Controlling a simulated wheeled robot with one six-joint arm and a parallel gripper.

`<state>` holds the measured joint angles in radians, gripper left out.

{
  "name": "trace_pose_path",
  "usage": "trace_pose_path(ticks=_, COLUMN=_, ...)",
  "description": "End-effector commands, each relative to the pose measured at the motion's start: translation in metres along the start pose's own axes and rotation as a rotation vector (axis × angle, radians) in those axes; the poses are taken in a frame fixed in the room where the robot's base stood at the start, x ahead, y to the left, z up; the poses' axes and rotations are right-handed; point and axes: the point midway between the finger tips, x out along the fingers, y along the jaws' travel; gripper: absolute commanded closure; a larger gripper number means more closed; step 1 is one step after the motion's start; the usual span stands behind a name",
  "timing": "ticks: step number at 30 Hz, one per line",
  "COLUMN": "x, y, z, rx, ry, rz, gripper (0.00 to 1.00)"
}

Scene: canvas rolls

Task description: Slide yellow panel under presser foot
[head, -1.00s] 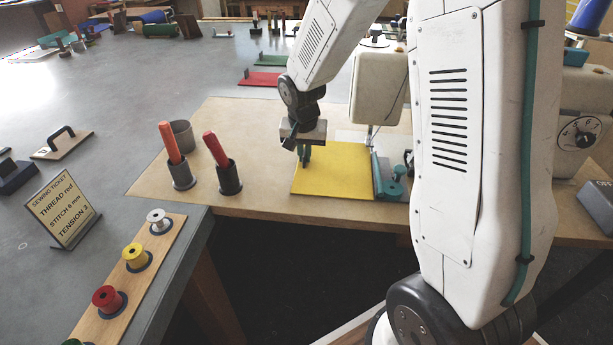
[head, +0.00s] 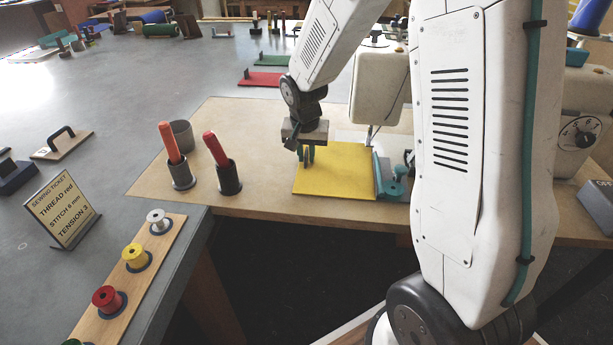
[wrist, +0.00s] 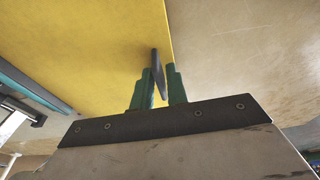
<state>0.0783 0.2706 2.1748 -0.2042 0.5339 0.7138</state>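The yellow panel (head: 340,177) lies flat on the wooden board, and it fills much of the wrist view (wrist: 70,40). A dark grey upright tab (wrist: 157,68) stands near its edge. My gripper (head: 306,156) is low at the panel's left end, its green fingers on either side of the tab; in the wrist view (wrist: 162,82) they look closed around it, though contact on both sides is hard to see. A thin metal shaft (head: 369,133) under the cream sewing machine head (head: 379,88) is at the panel's right side. The presser foot itself is not clear.
A teal guide (head: 388,180) stands along the panel's right edge. Two dark cups with orange-red sticks (head: 174,160) (head: 222,165) and a grey cup (head: 182,136) are left of the panel. Spools (head: 135,257) and a sewing ticket (head: 62,209) are farther left.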

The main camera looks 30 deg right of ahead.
Motion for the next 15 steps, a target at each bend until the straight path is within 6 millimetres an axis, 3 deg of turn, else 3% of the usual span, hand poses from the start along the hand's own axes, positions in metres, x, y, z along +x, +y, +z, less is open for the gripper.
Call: trace_pose_path(ticks=15, x=-0.022, y=0.000, z=-0.005, rx=0.001, ry=0.001, rz=0.000, gripper=0.85)
